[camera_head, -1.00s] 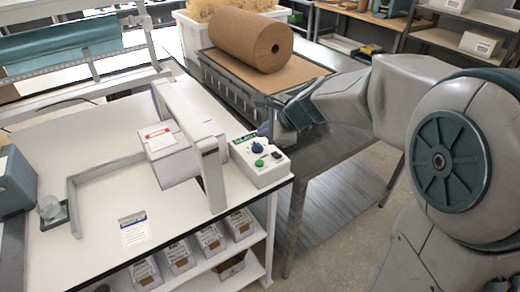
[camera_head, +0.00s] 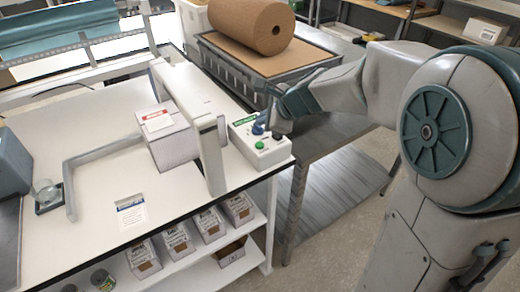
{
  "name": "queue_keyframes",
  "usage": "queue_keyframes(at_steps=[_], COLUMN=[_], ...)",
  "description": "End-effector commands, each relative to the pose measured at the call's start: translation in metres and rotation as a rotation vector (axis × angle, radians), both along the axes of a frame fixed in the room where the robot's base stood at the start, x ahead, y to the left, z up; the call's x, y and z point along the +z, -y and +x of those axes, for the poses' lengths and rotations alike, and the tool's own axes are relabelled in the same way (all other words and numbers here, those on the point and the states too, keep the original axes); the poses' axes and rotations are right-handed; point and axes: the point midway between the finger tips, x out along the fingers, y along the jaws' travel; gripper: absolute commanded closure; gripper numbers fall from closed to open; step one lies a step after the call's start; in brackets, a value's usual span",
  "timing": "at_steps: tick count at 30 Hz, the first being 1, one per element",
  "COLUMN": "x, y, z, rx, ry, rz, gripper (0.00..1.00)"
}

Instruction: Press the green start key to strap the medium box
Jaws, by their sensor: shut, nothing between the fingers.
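A white control box (camera_head: 250,155) sits at the right edge of the white table. Its green start key (camera_head: 259,145) shows on top at the front, with a blue knob (camera_head: 257,129) behind it and a green label at the back. My gripper (camera_head: 270,124) is shut and empty, over the back right of the control box, close to the knob. I cannot tell whether it touches anything. It is behind the green key and apart from it in the picture. A white box with a red label (camera_head: 168,145) stands on the table beside the strapping machine's arch (camera_head: 208,150).
A brown paper roll (camera_head: 248,25) lies on a grey crate (camera_head: 222,72) behind. A low metal rail (camera_head: 105,150) and a printed card (camera_head: 131,211) are on the tabletop. Small boxes (camera_head: 178,240) fill the shelf below.

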Motion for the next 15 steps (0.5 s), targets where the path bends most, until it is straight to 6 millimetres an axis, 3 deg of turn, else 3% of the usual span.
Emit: queue_keyframes(at_steps=[1, 6, 15], x=[-0.015, -0.037, -0.052], y=[0.0, 0.0, 0.0], z=[0.0, 0.0, 0.0], rx=[0.001, 0.001, 0.0], ry=[-0.001, 0.001, 0.0], rz=[0.0, -0.001, 0.0], gripper=[1.0, 1.0, 1.0])
